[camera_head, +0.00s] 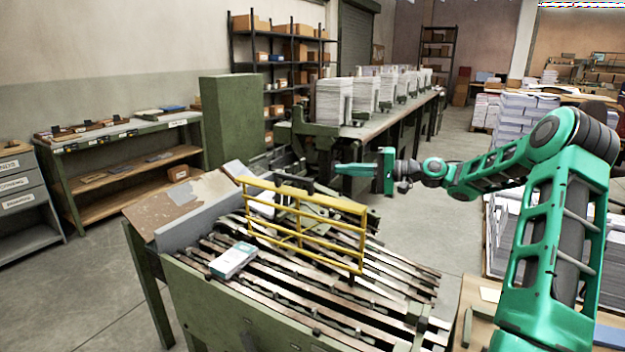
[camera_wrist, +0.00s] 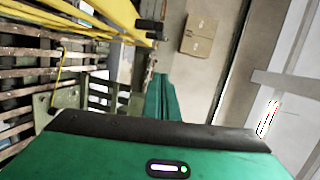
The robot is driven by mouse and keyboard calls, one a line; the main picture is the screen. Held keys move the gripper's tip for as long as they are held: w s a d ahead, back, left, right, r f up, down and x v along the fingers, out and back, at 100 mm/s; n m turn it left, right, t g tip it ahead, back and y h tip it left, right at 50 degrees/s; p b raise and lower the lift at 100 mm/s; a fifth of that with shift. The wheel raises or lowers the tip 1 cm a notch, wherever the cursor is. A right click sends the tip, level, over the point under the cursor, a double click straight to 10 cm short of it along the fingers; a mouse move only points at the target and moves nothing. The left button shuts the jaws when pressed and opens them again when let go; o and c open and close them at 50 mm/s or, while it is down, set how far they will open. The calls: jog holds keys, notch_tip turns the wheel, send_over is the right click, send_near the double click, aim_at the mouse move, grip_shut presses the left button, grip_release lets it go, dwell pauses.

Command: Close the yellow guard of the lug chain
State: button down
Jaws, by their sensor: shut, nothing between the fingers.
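The yellow guard (camera_head: 345,207) is a barred frame standing up over the slatted bed of the lug chain (camera_head: 300,290). Its bars also cross the upper left of the wrist view (camera_wrist: 118,14). My green gripper (camera_head: 342,168) is shut and empty, pointing left. In the head view it appears above the guard's far side, with a visible gap from the top rail. The shut fingers show in the wrist view (camera_wrist: 160,98), to the right of and apart from the yellow bars. The guard's hinge is not clear.
A white and teal booklet (camera_head: 233,259) lies on the slats. A brown-topped ledge (camera_head: 165,208) adjoins the machine at left. A long green machine with paper stacks (camera_head: 335,103) stands behind. Paper piles (camera_head: 527,112) stand at right. Floor is open at left.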

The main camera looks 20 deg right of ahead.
jog(key=w+a+f+y, duration=0.1)
jog(key=w+a+f, duration=0.1)
jog(key=a, duration=0.9)
jog(key=shift+w+f, duration=0.15)
jog(key=shift+w, duration=0.7)
